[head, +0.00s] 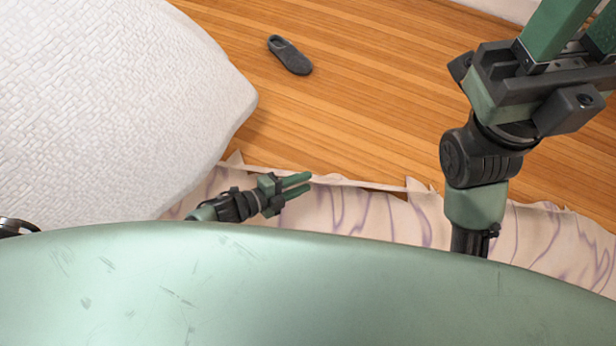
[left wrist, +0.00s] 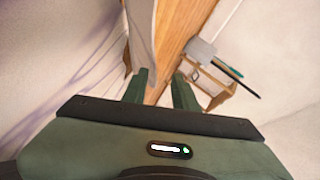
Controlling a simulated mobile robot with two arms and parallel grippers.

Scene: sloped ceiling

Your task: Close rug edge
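The pale rug (head: 400,215) with purple vein lines lies along the wood floor. Its far edge is wavy and partly raised, with pointed bits standing up. My left gripper (head: 306,182) is over the rug, its fingertips close to that edge; I cannot tell whether they touch it. In the left wrist view my left gripper (left wrist: 161,80) is open with a gap between its fingers, and the rug (left wrist: 75,75) spreads to the left. My right gripper (head: 578,35) is raised at the upper right; its fingertips are cut off by the frame.
A white textured bed or cushion (head: 110,100) fills the left. A dark slipper (head: 290,55) lies on the open wood floor (head: 380,100). My green body hides the near part of the rug. A small wooden piece of furniture (left wrist: 212,92) stands beyond the gripper.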

